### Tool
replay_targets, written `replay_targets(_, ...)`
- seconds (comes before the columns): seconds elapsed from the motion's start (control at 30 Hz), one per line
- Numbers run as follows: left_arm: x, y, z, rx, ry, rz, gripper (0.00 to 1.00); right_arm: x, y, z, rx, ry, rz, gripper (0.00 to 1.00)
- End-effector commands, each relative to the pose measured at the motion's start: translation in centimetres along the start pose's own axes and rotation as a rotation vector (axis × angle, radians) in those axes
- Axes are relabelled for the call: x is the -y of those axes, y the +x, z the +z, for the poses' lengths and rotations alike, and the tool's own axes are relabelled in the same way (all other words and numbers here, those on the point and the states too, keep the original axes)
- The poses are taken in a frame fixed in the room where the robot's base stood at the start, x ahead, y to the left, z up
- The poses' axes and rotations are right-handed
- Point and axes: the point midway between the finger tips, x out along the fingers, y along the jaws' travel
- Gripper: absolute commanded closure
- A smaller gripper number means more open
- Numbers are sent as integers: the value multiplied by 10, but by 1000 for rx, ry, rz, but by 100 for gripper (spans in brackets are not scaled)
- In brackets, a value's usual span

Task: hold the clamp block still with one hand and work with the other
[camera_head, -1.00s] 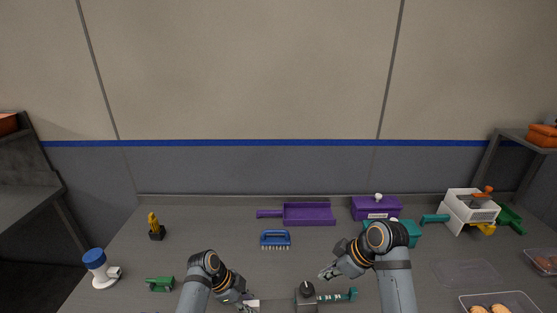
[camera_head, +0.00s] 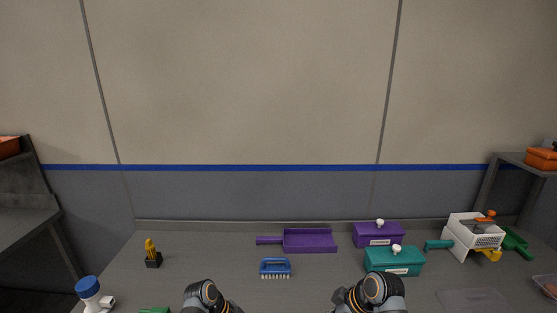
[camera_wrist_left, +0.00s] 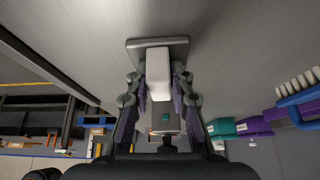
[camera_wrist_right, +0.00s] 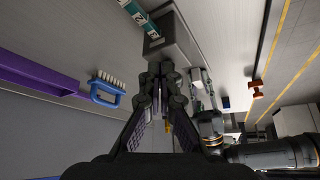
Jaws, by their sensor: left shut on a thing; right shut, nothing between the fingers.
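The clamp block (camera_wrist_right: 172,42), a grey block with a teal-and-white bar (camera_wrist_right: 135,14) at one end, shows in the right wrist view. What looks like the same block (camera_wrist_left: 165,122), with a teal square, shows in the left wrist view. My right gripper (camera_wrist_right: 160,70) is shut and empty, its tips close to the block; I cannot tell if they touch. My left gripper (camera_wrist_left: 158,84) is shut on a white handle (camera_wrist_left: 157,66) that seems joined to a flat grey plate (camera_wrist_left: 150,42). The head view shows neither the grippers nor the block.
A blue brush (camera_head: 275,267) and purple dustpan (camera_head: 310,240) lie mid-table. Purple (camera_head: 378,234) and teal boxes (camera_head: 393,261) stand to the right, with a white basket (camera_head: 470,232) beyond. A yellow-handled tool (camera_head: 152,254) and blue-capped container (camera_head: 90,292) stand left.

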Motion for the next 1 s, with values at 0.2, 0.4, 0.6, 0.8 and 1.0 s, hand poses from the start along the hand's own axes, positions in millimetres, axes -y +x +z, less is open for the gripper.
replay_targets(0.2,-7,8,8,11,-9,19,100,1,2,-1,0,0,0,100)
replay_targets(0.4,-7,8,8,11,-9,19,100,2,4,-3,-1,0,-1,100)
replay_targets(0.6,-7,8,8,11,-9,19,100,3,5,-5,-1,0,-1,100)
replay_targets(0.8,-7,8,8,10,-9,20,100,4,6,-7,-1,0,-1,100)
replay_targets(1.0,-7,8,7,10,-8,21,100,5,6,-7,-2,0,-2,100)
